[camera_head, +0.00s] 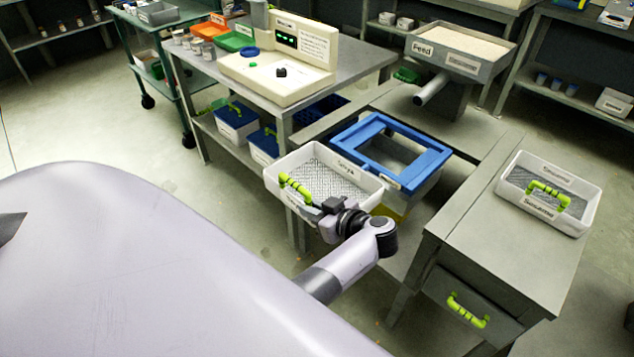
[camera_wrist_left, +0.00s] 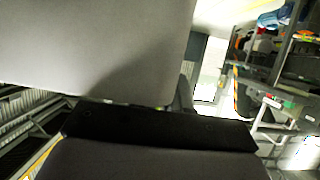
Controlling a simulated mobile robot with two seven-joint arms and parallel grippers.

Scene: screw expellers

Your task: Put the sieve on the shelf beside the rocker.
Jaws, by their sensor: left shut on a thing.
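A white sieve tray (camera_head: 335,172) with a mesh floor and a lime-green handle is in the head view, in front of the blue frame. My left gripper (camera_head: 328,206) is shut on its near wall, and the sieve appears held roughly level. A blue rectangular frame (camera_head: 436,158), apparently the rocker, sits over a pale bin just behind the sieve. A second white mesh tray (camera_head: 585,218) with a green handle sits on the grey bench top (camera_head: 487,235) at the right. In the left wrist view, a large pale surface (camera_wrist_left: 90,45) fills the upper left; I cannot tell what it is.
A grey feed hopper (camera_head: 480,68) with a spout stands behind the blue frame. A table with a cream control console (camera_head: 275,70) is behind the sieve, with blue-lidded bins (camera_head: 238,120) below. The bench's left part is bare; a drawer with a green handle (camera_head: 467,310) is below.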

